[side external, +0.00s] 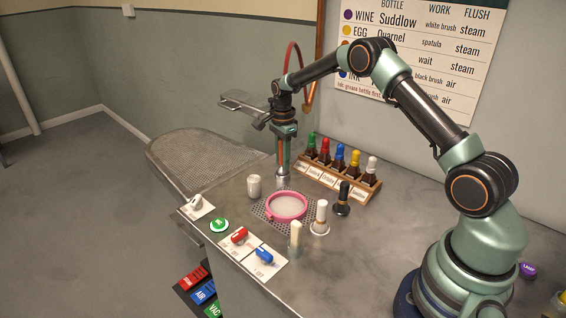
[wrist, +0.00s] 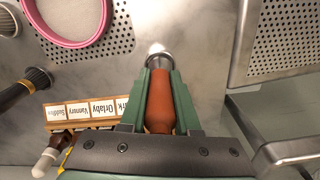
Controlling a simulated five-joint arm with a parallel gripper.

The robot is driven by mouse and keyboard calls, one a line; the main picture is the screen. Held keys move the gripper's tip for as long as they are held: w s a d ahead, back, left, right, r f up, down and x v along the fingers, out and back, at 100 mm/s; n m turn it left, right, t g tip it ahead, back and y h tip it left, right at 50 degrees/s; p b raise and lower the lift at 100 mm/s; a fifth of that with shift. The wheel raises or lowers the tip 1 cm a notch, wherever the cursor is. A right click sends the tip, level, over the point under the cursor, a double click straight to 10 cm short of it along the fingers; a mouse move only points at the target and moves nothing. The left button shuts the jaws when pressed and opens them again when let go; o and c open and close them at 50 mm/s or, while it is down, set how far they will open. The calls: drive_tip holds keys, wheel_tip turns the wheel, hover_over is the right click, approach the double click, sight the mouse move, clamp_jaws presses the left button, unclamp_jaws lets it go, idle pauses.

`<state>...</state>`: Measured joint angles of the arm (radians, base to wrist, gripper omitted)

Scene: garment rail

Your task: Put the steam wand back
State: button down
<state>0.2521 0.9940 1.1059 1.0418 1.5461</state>
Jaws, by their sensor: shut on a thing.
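The steam wand has an orange-brown handle (wrist: 160,100) and a metal tip. My gripper (wrist: 160,68) is shut on the handle, one green finger along each side. In the side view my gripper (side external: 284,138) points down, and the wand (side external: 283,156) hangs upright below it. Its tip is low over the worktop, behind the pink ring; I cannot tell whether it touches. A red hose (side external: 298,52) arches up behind my wrist. I cannot make out which fixture is the wand's holder.
A wooden bottle rack (side external: 337,180) stands just right of the wand. The pink ring (side external: 287,205) lies in front on a perforated patch, with brushes (side external: 342,198) and a white canister (side external: 254,186) around it. A perforated pressing board (side external: 205,160) and a small raised shelf (side external: 243,102) are at left.

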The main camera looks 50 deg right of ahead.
drive_tip(key=shift+f, duration=0.15)
drive_tip(key=shift+c, duration=1.2)
unclamp_jaws()
drive_tip(key=shift+r, duration=3.75)
drive_tip(key=shift+r, duration=0.1)
